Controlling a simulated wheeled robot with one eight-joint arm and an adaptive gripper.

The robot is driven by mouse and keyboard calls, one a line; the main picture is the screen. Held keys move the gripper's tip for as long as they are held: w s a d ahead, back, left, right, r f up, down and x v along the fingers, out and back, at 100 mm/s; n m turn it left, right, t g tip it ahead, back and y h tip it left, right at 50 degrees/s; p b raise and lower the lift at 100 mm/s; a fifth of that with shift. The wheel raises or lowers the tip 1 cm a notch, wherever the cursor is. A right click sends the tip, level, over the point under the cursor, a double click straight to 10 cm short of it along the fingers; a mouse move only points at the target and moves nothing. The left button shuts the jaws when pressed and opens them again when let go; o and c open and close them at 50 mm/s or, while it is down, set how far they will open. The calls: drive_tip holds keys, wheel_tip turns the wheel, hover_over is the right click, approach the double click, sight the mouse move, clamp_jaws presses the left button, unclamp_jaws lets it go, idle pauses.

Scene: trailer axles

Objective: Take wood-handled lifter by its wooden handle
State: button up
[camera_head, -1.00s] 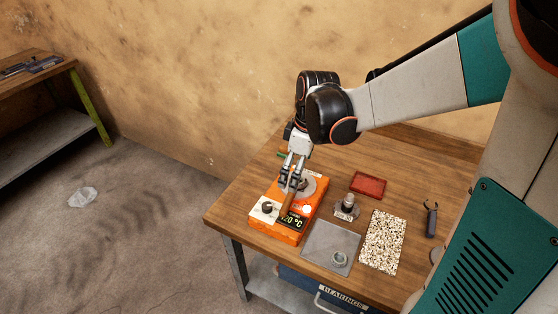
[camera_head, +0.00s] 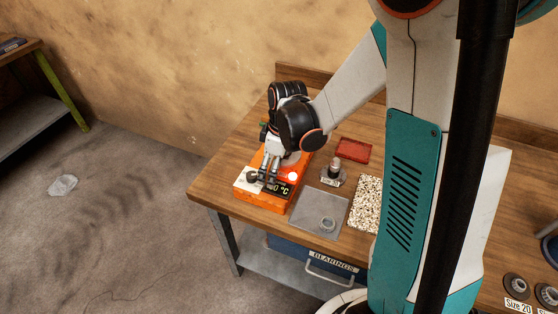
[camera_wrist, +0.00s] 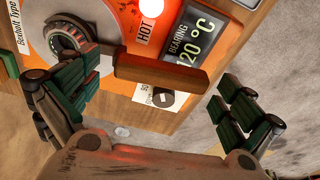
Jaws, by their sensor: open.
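The wood-handled lifter shows in the wrist view, its wooden handle (camera_wrist: 160,73) lying across the picture above the orange heater (camera_wrist: 125,20). Its other end reaches the bearing (camera_wrist: 70,38) on the heater's round plate. My gripper (camera_wrist: 158,88) is open, with green-padded fingers on either side of the handle. The left finger is near the handle's inner end, the right one beyond its free end. I see no clear contact. In the head view my gripper (camera_head: 267,180) is low over the heater (camera_head: 262,203) and largely hides the handle.
The heater shows a lit 120 °C display (camera_wrist: 190,40). On the wooden table (camera_head: 225,180) right of it are a clear plate (camera_head: 305,213) with a ring, a speckled mat (camera_head: 364,205), a small post on a base (camera_head: 334,172) and a red tray (camera_head: 354,150).

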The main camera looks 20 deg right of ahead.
drive_tip(key=shift+f, duration=0.45)
drive_tip(key=c, duration=1)
drive_tip(key=shift+r, duration=0.1)
